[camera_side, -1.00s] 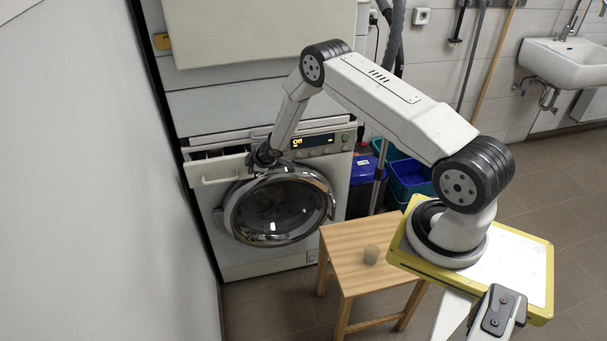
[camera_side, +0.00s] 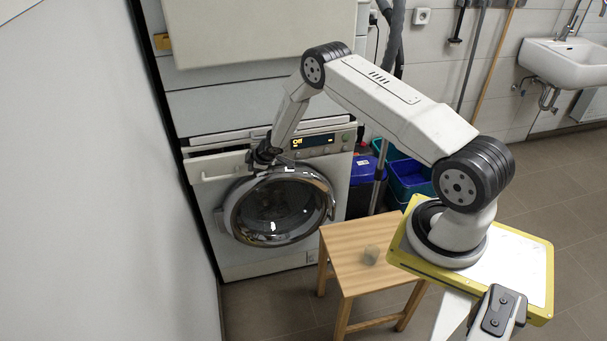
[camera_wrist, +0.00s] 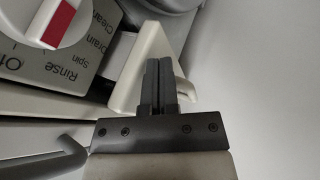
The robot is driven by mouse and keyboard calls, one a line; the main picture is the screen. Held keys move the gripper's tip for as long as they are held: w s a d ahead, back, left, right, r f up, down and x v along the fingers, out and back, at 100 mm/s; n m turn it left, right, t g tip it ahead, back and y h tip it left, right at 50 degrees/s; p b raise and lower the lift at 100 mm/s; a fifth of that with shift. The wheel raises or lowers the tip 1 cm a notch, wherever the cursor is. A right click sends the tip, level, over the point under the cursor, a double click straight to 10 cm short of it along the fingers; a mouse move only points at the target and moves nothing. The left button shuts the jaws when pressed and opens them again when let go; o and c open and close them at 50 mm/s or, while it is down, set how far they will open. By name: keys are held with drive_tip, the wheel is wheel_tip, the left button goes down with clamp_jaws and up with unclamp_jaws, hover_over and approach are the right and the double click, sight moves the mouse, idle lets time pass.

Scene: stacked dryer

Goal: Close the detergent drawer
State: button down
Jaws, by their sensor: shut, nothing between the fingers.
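The detergent drawer (camera_side: 218,166) is at the upper left of the washing machine's front, with a pale front panel and handle. A narrow dark gap shows above the panel, so it stands slightly out. My gripper (camera_side: 264,160) is at the drawer's right end, just above the round door. In the wrist view, my gripper (camera_wrist: 160,68) has its dark fingers together and empty, against or very close to the pale drawer edge (camera_wrist: 138,62). Exact contact is hard to tell. The rest of the drawer front is out of the wrist view.
The washing machine's chrome-rimmed door (camera_side: 277,208) lies just below my gripper. The program knob (camera_wrist: 45,20) is beside the drawer in the wrist view. A wall (camera_side: 90,180) bounds the left.

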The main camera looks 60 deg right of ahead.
drive_tip(key=shift+a, duration=0.15)
drive_tip(key=s+a+r, duration=0.3)
drive_tip(key=s+r, duration=0.5)
drive_tip(key=shift+s, duration=0.3)
idle(0.6)
drive_tip(key=a+f+n+t+y, duration=0.1)
drive_tip(key=a+f+n+t, duration=0.5)
drive_tip(key=a+n+t, duration=0.2)
drive_tip(key=shift+s+a+f+n+t, duration=0.25)
drive_tip(key=shift+a+n+t, duration=0.15)
drive_tip(key=shift+a+t, duration=0.1)
